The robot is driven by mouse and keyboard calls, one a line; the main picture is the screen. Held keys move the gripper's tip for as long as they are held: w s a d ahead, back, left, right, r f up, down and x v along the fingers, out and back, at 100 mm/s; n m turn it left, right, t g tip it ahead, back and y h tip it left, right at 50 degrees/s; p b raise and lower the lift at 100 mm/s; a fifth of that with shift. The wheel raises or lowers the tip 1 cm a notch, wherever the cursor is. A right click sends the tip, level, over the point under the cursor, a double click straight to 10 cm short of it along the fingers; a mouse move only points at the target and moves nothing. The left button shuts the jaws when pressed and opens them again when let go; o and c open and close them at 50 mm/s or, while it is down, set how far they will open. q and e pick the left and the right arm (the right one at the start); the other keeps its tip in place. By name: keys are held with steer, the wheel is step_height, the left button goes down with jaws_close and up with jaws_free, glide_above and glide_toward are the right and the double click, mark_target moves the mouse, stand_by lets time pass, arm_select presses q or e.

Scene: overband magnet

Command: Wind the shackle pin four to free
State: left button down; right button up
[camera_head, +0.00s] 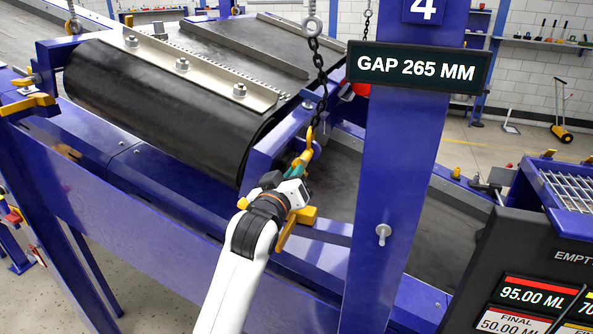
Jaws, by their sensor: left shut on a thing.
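A blue post (390,190) carries a number 4 plate (424,10). Left of it a dark chain (320,80) hangs from an eye bolt (312,24). At the chain's lower end is a small yellow shackle (309,143), beside the blue frame of the overband magnet. My left gripper (299,174) reaches up from below, shut at the shackle's lower part, where a bit of green shows. The pin of shackle four is mostly hidden by the jaws, and its thread cannot be made out. My right gripper is not in view.
The magnet's black belt drum (150,110) lies left of the gripper. A yellow bracket (298,222) is close beside my wrist. A sign (418,68) reading GAP 265 MM is on the post. A dark panel (520,270) with readout cards stands at lower right.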

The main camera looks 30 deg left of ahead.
arm_select(q)
steer(key=n+p, duration=0.1)
steer(key=n, duration=0.1)
steer(key=shift+r+n, duration=0.1)
steer(key=shift+n, duration=1.1)
steer(key=shift+n+p, duration=0.95)
steer(key=shift+n, duration=0.15)
steer(key=shift+n+p, duration=0.65)
steer(key=shift+n, duration=0.65)
